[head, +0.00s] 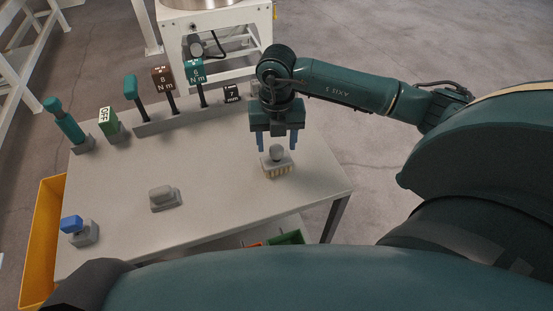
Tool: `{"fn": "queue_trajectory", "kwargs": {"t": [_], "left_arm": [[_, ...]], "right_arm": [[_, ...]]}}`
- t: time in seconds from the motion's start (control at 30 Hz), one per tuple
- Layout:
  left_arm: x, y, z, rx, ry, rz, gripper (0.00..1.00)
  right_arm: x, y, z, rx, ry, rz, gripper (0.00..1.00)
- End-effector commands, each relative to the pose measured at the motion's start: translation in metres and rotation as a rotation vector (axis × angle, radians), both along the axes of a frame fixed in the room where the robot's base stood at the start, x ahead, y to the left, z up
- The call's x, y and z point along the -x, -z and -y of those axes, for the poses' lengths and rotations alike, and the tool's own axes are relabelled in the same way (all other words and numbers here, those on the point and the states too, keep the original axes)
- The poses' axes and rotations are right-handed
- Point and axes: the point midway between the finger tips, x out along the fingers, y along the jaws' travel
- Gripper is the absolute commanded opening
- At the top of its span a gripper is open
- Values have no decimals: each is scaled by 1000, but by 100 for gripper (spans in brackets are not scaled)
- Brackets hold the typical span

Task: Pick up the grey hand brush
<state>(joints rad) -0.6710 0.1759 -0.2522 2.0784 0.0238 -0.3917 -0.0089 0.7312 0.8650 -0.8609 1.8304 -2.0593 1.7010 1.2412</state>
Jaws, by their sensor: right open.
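The grey hand brush (278,164) stands bristles down near the right end of the table, with a rounded knob on top and pale bristles below. My right gripper (278,146) points down directly over it. Its two blue fingers are open and spread to either side of the knob, with their tips at about knob height in the picture. I cannot tell whether they touch it. My left gripper is not in view.
The grey table (215,185) also holds a grey block (164,198), a blue-topped item (76,230), a green OFF block (112,124) and a rack (172,120) of upright tools along the back. A yellow bin (42,235) stands at the left.

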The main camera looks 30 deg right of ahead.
Motion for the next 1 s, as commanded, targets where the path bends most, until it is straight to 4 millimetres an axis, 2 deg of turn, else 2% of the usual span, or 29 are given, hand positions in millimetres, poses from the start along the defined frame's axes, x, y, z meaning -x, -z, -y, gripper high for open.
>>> {"fn": "queue_trajectory", "kwargs": {"t": [0.1,0.2,0.47,1.0], "left_arm": [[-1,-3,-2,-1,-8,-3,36],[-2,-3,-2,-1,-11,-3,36],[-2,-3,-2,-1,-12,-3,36],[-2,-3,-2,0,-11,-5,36]], "right_arm": [[2,18,-2,-1,1,-3,55],[2,27,-1,0,1,-1,55],[1,30,-1,-1,-1,0,55],[1,30,-1,-1,0,0,12]]}}
